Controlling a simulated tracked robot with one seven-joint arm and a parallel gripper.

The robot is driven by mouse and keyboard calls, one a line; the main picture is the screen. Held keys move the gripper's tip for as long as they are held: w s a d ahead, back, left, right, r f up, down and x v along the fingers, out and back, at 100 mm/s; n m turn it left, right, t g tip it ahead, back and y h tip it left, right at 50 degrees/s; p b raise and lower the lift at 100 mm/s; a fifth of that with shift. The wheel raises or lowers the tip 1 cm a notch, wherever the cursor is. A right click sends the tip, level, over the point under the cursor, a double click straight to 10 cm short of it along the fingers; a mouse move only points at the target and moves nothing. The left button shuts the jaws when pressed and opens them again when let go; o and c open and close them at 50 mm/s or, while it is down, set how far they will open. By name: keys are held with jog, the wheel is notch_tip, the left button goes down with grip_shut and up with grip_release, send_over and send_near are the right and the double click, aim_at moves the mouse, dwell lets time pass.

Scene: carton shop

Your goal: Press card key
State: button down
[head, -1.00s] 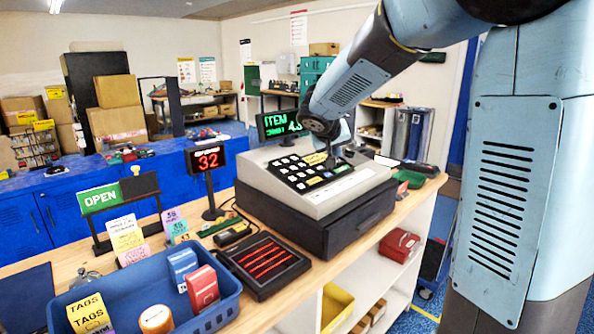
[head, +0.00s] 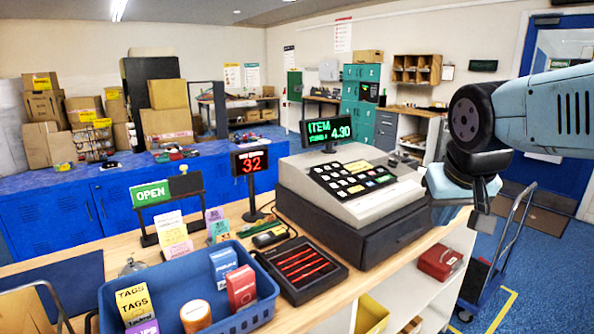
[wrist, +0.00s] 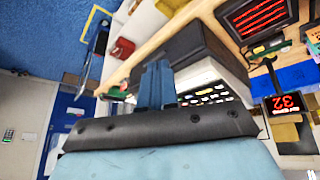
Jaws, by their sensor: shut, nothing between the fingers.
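The cash register (head: 340,200) stands on the wooden counter, with a black keypad (head: 350,180) on its sloped top. The keypad has several white keys, plus green and yellow ones; the key labels are too small to read, so I cannot tell which is the card key. The green display (head: 329,130) behind it reads ITEM and 4.30. My gripper (head: 482,203) is to the right of the register, apart from the keypad. In the wrist view my gripper's fingers (wrist: 156,86) are together and empty, with the keypad (wrist: 208,94) beyond them.
A blue tray (head: 175,275) with small boxes, a black tray with red bars (head: 300,268) and an OPEN sign (head: 151,193) share the counter. A hand truck (head: 505,245) stands right of the counter.

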jog(key=shift+s+a+f+y, duration=0.15)
jog(key=shift+s+a, duration=0.1)
jog(key=shift+s, duration=0.35)
jog(key=shift+s+a+f+y, duration=0.2)
jog(key=shift+s, duration=0.4)
jog(key=shift+s+a+f+y, duration=0.15)
jog(key=shift+s+a, duration=0.1)
jog(key=shift+s, duration=0.35)
jog(key=shift+n, duration=0.3)
